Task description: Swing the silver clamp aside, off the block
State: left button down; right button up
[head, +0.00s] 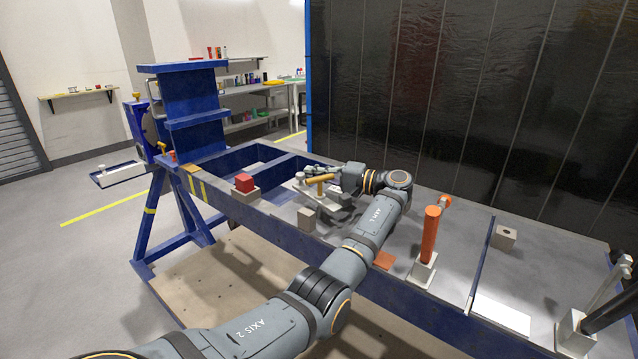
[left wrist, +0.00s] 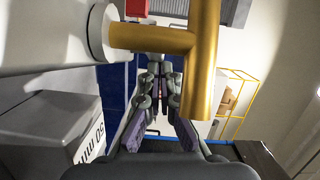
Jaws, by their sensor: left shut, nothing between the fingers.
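The silver clamp (left wrist: 45,38) fills the upper left of the left wrist view, with a gold T-shaped handle (left wrist: 202,60) sticking out to the right. In the head view the gold handle (head: 320,180) shows beside my left gripper (head: 314,170), above a pale plate on the blue bench. My left gripper (left wrist: 160,85) is shut and empty, its fingertips close to the handle and partly hidden behind it. Whether they touch cannot be told. A grey block marked 50 mm (left wrist: 55,125) is below the clamp in the left wrist view. My right gripper is not in view.
A red block (head: 245,183) sits on a grey base at the left of the blue bench (head: 225,205). A small grey block (head: 307,218) stands at the front edge. An orange post (head: 430,236) and a holed grey block (head: 505,238) are right of my left arm.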

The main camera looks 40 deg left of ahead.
pick_arm(q)
jog(key=shift+f+g, duration=0.15)
jog(key=shift+g, duration=0.25)
jog(key=shift+a+n+b, duration=0.1)
jog(key=shift+n+b, duration=0.2)
jog(key=shift+b, duration=0.1)
jog(key=shift+s+a+g, duration=0.15)
jog(key=shift+g, duration=0.35)
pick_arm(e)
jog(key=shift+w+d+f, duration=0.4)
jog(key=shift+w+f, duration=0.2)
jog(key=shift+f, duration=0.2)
pick_arm(q)
jog(key=shift+r, duration=0.2)
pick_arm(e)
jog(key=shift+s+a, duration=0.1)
